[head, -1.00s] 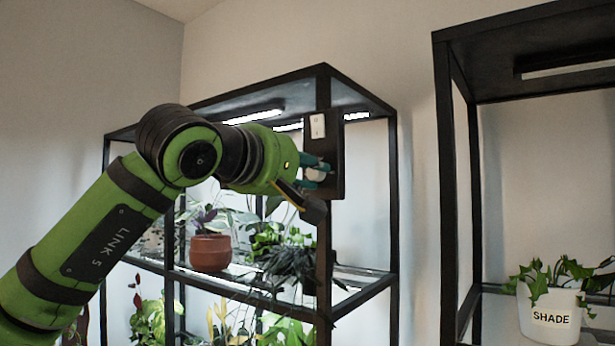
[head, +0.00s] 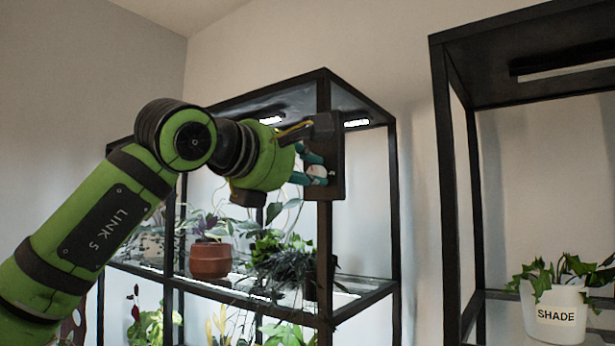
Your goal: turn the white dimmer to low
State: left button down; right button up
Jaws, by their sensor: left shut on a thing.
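The white dimmer (head: 317,171) is a round knob on a dark plate (head: 338,160) fixed to the front corner post of the left plant shelf. My left gripper (head: 315,170) comes in from the left and is shut on the dimmer, its teal fingertips above and below the knob. The gripper and wrist hide part of the plate, and the white switch on it does not show now. The knob's mark and any scale cannot be made out. My right gripper is not in view.
The black-framed left shelf (head: 392,220) holds a terracotta pot (head: 210,261) and several leafy plants behind my arm. A second black shelf (head: 446,180) at the right holds a white pot labelled SHADE (head: 553,314). Bare wall lies between the shelves.

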pick_arm(q)
jog(key=n+b, duration=0.1)
jog(key=n, duration=0.3)
jog(key=shift+f, duration=0.1)
jog(key=shift+f+n+h+b, duration=0.1)
jog(key=shift+n+h+b, duration=0.15)
jog(key=shift+n+b, duration=1.75)
jog(key=shift+f+n+h+b, duration=0.1)
jog(key=shift+n+h+b, duration=0.2)
jog(key=shift+n, duration=3.3)
jog(key=c, duration=1)
grip_release()
jog(key=shift+r, duration=0.1)
jog(key=shift+c, duration=0.2)
